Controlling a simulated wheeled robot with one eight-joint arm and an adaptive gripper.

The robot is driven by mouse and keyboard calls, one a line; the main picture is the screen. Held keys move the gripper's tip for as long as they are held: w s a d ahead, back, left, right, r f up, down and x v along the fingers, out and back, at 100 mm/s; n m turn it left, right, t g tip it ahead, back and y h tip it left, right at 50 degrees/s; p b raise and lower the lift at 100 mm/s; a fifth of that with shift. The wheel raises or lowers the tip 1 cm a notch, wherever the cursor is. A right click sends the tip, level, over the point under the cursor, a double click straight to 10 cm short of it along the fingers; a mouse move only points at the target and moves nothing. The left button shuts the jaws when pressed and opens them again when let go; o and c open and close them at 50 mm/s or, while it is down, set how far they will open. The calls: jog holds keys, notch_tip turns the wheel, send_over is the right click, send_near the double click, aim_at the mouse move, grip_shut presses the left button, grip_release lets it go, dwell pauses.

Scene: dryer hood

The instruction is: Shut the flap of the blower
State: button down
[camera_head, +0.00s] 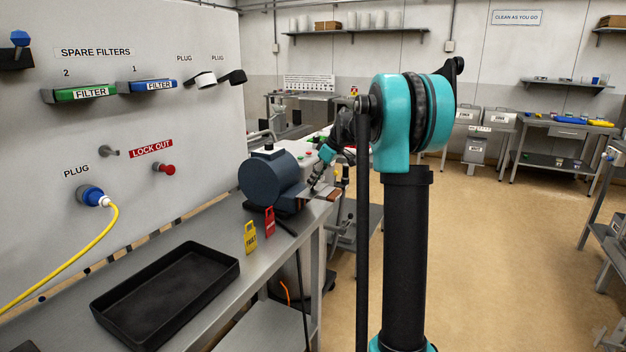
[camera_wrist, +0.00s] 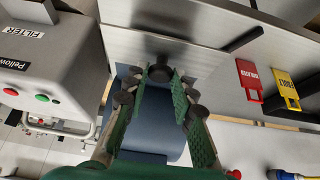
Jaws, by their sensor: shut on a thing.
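The blower (camera_head: 268,178) is a dark blue-grey drum on the bench, left of my arm. Its blue body (camera_wrist: 150,120) also shows between my fingers in the wrist view. My gripper (camera_head: 318,177) is at the drum's right side, small and partly hidden in the head view. In the wrist view, my gripper (camera_wrist: 158,76) has its green-padded fingers either side of a dark round knob (camera_wrist: 158,72) and is shut on it. A pale panel lies behind the knob. I cannot tell clearly where the flap's edge is or how far it stands open.
A black tray (camera_head: 165,295) lies on the bench front. A grey machine with a filter label (camera_wrist: 45,60) is close to my gripper.

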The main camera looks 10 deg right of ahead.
aim_at(319, 190)
jog(key=shift+s+d+f+t+y, duration=0.35)
jog(key=shift+d+f+t+y, duration=0.2)
jog(key=shift+t+y, duration=0.4)
jog(key=shift+s+d+f+t+y, duration=0.2)
jog(key=shift+f+t+y, duration=0.15)
jog(key=shift+y, duration=0.25)
jog(key=shift+s+d+f+t+y, duration=0.1)
jog(key=shift+d+f+t+y, duration=0.15)
jog(key=shift+y, duration=0.3)
jog(key=shift+s+f+t+y, duration=0.1)
jog(key=shift+f+t+y, duration=0.7)
jog(key=shift+y, duration=0.4)
jog(key=shift+d+f+t+y, duration=0.1)
jog(key=shift+f+t+y, duration=0.7)
jog(key=shift+y, duration=0.3)
jog(key=t+y, duration=0.1)
jog(key=f+y, duration=0.1)
jog(key=f+t+y, duration=0.1)
jog(key=shift+a+f+t+y, duration=0.15)
jog(key=shift+a+t+y, duration=0.1)
jog(key=shift+t+y, duration=0.1)
jog(key=shift+w+a+f+t+y, duration=0.25)
jog(key=shift+f+t+y, duration=0.25)
jog(key=shift+y, duration=0.25)
jog(key=shift+w+a+f+t+y, duration=0.2)
jog(key=shift+f+t+y, duration=0.15)
jog(key=shift+t+y, duration=0.3)
